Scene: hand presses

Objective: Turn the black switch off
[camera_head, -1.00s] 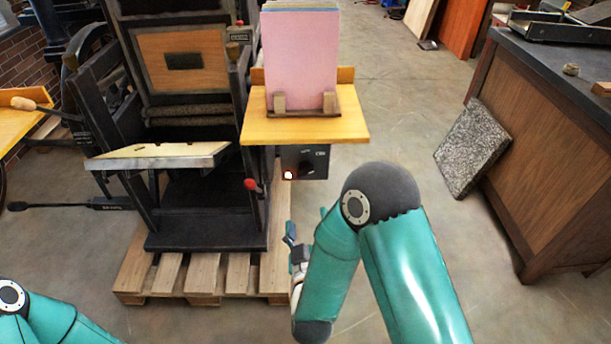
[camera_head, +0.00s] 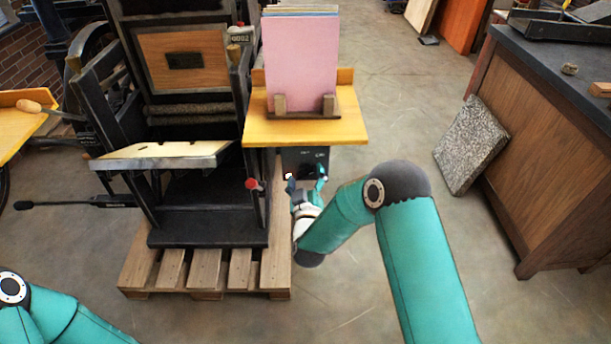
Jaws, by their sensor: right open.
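A dark control box (camera_head: 305,153) hangs under the yellow shelf on the right side of the press. My right gripper (camera_head: 306,177) is directly in front of the box's lower part, with its fingers spread and pointing at it. The black switch on the box's face is largely or wholly hidden behind the gripper, and I cannot tell its position or whether a finger touches it. A small pale spot (camera_head: 289,176) shows at the box's lower left. Only part of my left arm shows at the bottom left; its gripper is out of view.
The yellow shelf (camera_head: 350,131) above carries a stack of pink sheets (camera_head: 300,62). A red-knobbed lever (camera_head: 252,183) sits left of the gripper. The black press (camera_head: 205,233) stands on a wooden pallet (camera_head: 205,270).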

